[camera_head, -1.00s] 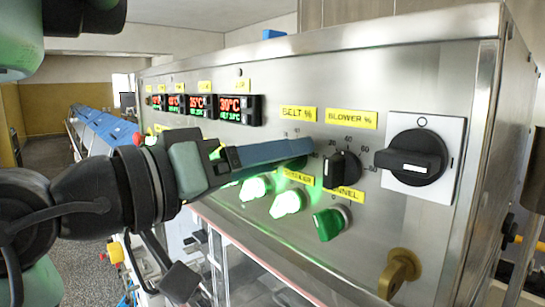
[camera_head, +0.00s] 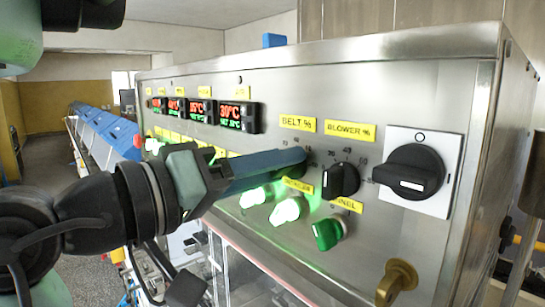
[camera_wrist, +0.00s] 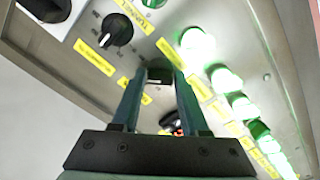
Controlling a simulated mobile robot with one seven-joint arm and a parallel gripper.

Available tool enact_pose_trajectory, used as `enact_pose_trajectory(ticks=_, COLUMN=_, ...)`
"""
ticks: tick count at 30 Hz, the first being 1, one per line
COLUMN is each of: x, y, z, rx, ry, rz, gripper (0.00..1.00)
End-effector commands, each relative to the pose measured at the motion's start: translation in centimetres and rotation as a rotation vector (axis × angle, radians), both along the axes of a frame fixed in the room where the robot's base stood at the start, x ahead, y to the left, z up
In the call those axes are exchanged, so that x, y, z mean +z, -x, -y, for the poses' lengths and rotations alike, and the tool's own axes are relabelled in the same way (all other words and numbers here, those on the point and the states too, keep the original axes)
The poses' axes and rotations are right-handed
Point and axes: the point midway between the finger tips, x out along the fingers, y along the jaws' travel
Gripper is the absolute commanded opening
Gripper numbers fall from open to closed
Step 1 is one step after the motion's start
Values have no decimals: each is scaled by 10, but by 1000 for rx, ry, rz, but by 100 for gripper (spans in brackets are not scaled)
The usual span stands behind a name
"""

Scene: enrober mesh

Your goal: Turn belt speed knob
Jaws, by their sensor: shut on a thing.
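The belt speed knob is a small dark knob between the fingertips in the wrist view (camera_wrist: 160,68). In the head view it is hidden behind my fingers, below the yellow BELT % label (camera_head: 297,123). My gripper (camera_head: 302,158) reaches in from the left with its long blue-grey fingers at the steel panel (camera_head: 330,75). In the wrist view my gripper (camera_wrist: 161,72) is shut on the knob, one finger on each side. The knob's pointer and exact turn angle cannot be made out.
Close to the right of my fingertips is the black blower knob (camera_head: 340,180). Lit green buttons (camera_head: 286,211) and a green selector (camera_head: 329,231) lie below. A large black rotary switch (camera_head: 411,171) is farther right. Red digital displays (camera_head: 237,116) are at upper left.

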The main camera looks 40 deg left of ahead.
Motion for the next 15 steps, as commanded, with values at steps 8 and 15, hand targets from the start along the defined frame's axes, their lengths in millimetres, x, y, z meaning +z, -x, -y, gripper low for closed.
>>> enact_pose_trajectory(ticks=8, x=3, y=0, z=0, rx=-1, ry=224, rz=-19, gripper=0)
enact_pose_trajectory(ticks=15, x=2, y=0, z=0, rx=-1, ry=379, rz=-31, gripper=0)
